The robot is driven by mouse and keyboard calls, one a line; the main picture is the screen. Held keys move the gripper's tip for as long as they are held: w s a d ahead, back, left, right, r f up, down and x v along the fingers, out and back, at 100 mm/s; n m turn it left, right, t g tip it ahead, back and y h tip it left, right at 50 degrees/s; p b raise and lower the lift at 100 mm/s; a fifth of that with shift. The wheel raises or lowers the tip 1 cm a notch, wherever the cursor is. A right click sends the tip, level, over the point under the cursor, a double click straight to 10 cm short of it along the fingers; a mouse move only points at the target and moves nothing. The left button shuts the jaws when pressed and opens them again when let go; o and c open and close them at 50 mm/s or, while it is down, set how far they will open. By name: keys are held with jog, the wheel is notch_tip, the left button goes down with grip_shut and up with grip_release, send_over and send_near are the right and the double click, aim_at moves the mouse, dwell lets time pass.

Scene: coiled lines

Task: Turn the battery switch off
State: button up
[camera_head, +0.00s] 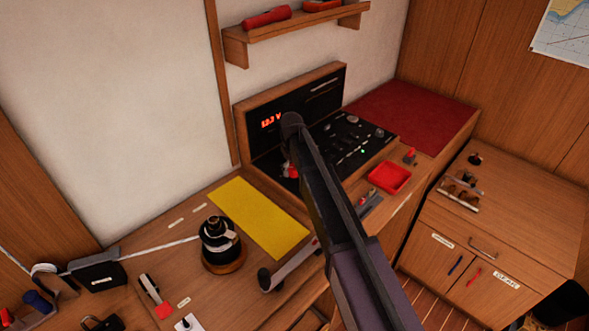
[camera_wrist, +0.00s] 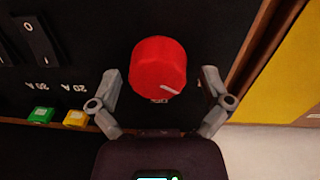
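The battery switch is a red round knob (camera_wrist: 157,62) on a black panel, in the upper middle of the wrist view. A white pointer line on its face slants toward the lower right. A small white marking at its lower edge is partly hidden and I cannot read it. My gripper (camera_wrist: 159,88) is open, one grey finger on each side below the knob, with gaps between the fingers and the knob. In the head view a bit of the red knob (camera_head: 289,171) shows at the panel's left part, mostly hidden by my arm.
A black rocker switch (camera_wrist: 36,38), a green fuse (camera_wrist: 40,115) and a yellow fuse (camera_wrist: 76,118) lie left of the knob. In the head view a red tray (camera_head: 390,177), a yellow mat (camera_head: 258,218) and a black winch (camera_head: 219,243) surround the panel.

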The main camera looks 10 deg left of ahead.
jog(key=c, duration=0.9)
jog(key=shift+d, duration=0.2)
jog(key=shift+a, duration=0.15)
jog(key=shift+s, duration=0.1)
jog(key=shift+m, duration=0.4)
jog(key=m, duration=0.4)
jog(key=shift+a, duration=0.1)
jog(key=m, duration=0.7)
jog(key=shift+g, duration=0.3)
